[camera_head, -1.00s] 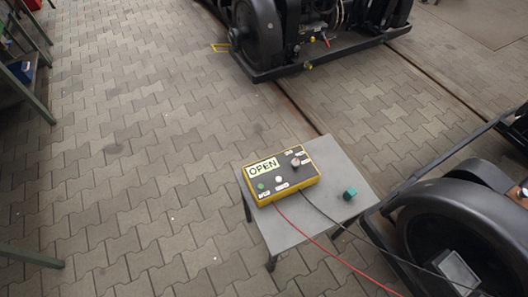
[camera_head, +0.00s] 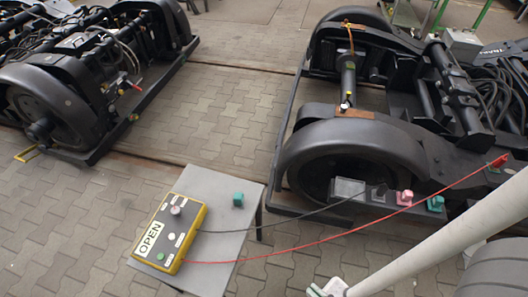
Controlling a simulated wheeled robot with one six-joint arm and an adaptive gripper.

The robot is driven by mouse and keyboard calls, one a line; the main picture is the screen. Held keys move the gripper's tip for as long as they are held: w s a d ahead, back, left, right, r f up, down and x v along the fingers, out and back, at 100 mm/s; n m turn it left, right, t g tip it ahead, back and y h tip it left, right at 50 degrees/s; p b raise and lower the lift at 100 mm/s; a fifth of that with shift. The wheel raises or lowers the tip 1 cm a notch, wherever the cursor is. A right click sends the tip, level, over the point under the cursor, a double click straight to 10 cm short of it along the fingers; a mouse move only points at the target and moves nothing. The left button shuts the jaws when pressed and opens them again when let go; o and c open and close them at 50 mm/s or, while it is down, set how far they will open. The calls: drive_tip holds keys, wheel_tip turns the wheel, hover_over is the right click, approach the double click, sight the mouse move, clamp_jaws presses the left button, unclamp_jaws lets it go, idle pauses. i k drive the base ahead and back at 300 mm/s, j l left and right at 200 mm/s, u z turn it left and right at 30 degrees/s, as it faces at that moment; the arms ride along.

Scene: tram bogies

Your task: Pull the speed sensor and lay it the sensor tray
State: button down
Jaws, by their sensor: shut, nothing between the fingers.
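I cannot pick out the speed sensor for sure. On the near side of the right bogie (camera_head: 350,150), low by the wheel, sit a grey box (camera_head: 349,188), a small pink block (camera_head: 404,197) and a small teal block (camera_head: 435,204). I see nothing that I can name as the sensor tray. My white arm (camera_head: 440,240) crosses the lower right corner of the view. Its far end runs out at the bottom edge, and my gripper does not show.
A grey table (camera_head: 222,262) holds a yellow box marked OPEN (camera_head: 168,235) and a teal block (camera_head: 238,199). A red cable (camera_head: 330,238) and a black cable run from the box towards the right bogie. Another bogie (camera_head: 75,75) stands at left. Paving between is clear.

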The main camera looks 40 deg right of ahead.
sight(437, 201)
drive_tip(key=z, duration=2.35)
